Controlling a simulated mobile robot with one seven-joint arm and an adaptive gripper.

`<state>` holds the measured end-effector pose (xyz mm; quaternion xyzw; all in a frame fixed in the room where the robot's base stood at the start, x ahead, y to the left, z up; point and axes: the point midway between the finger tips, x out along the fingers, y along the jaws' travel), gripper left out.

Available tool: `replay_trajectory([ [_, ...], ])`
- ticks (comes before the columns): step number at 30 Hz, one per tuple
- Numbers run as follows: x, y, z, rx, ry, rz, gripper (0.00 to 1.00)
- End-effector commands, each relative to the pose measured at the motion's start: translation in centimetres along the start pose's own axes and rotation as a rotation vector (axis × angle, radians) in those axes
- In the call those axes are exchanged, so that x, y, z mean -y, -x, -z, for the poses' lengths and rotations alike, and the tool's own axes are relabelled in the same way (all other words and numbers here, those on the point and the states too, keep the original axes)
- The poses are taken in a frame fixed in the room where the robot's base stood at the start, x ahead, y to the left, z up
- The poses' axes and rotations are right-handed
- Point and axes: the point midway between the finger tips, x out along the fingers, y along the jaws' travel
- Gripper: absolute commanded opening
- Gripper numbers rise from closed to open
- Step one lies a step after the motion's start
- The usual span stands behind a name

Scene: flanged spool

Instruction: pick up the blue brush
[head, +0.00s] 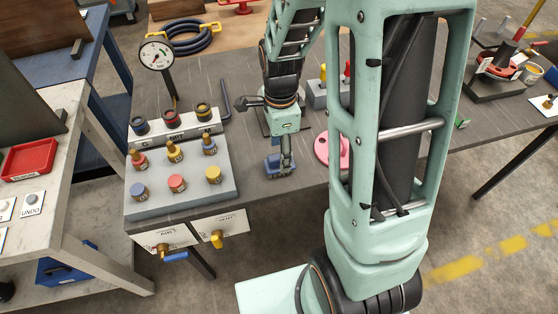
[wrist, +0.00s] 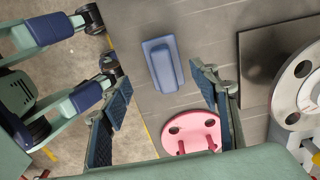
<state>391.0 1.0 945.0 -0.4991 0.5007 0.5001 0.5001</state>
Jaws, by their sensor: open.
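The blue brush (wrist: 162,64) lies on the dark grey table, with a raised narrower ridge along its top. In the wrist view it is just ahead of and between the lines of the two fingers. In the head view my gripper (head: 286,168) points down close to the table's front edge. The brush (head: 273,166) shows there beside the fingers, partly hidden by them. I cannot tell the exact height of the fingertips over it.
A pink flanged disc with pegs (wrist: 190,130) lies close to the right finger. A dark plate with a pale spool (wrist: 300,85) is further right.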

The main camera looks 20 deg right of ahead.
Motion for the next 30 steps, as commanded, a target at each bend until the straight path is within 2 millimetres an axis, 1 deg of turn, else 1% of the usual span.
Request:
replay_trajectory([
  [5, 0.1, -0.9, 0.0, 0.0, 0.0, -0.001, 0.56],
  [12, 0.7, -3.6, 0.1, 0.0, 0.001, -0.003, 0.56],
  [16, 0.7, -5.1, 0.1, -0.001, 0.001, -0.003, 0.56],
  [20, 0.7, -5.6, 0.1, 0.0, 0.001, 0.0, 0.56],
  [26, 0.7, -5.7, 0.1, 0.0, 0.001, 0.001, 0.56],
  [27, 0.7, -5.7, 0.1, 0.0, 0.001, 0.001, 0.54],
  [30, 0.7, -5.7, 0.1, 0.0, 0.001, 0.001, 0.43],
])
